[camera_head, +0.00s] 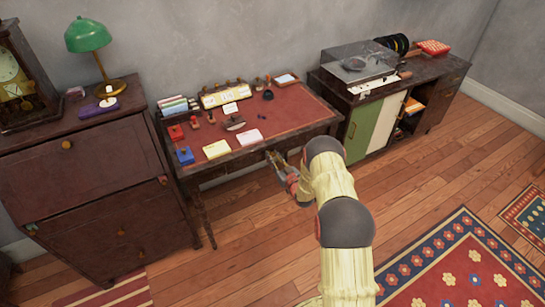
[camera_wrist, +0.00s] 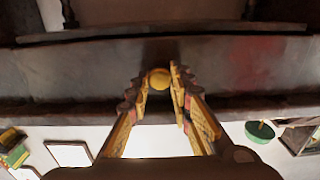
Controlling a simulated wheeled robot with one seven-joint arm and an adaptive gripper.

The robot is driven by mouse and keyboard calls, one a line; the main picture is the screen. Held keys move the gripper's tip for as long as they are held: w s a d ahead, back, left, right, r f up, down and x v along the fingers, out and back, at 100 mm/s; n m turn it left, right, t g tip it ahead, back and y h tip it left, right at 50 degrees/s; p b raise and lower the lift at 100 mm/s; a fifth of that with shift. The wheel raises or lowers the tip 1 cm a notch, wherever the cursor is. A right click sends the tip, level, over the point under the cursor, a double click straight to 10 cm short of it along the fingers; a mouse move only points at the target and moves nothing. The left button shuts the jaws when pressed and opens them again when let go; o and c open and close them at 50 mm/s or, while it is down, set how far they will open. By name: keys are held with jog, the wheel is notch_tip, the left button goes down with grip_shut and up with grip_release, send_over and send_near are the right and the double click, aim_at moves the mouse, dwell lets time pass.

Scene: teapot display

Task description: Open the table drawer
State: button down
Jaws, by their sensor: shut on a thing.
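The table (camera_head: 290,103) is a dark wooden desk with a red top, standing against the wall between two cabinets. My gripper (camera_head: 276,160) is at its front edge, right of the middle, in the head view. In the wrist view, the fingers of my gripper (camera_wrist: 157,82) close around a round yellow knob (camera_wrist: 158,78) on the dark wooden drawer front (camera_wrist: 70,75). The knob is hidden by the gripper in the head view. I cannot tell clearly whether the drawer stands out from the table.
A dark cabinet with a green lamp (camera_head: 87,36) stands left; a sideboard with a record player (camera_head: 357,64) stands right. The wooden floor before the table is clear.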

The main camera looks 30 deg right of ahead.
jog(key=s+p, duration=0.3)
jog(key=s, duration=1.5)
jog(key=shift+s+d, duration=0.35)
jog(key=c, duration=1.6)
grip_release()
jog(key=shift+s, duration=0.15)
jog(key=s, duration=1.1)
jog(key=shift+s+d, duration=0.2)
jog(key=shift+s, duration=0.15)
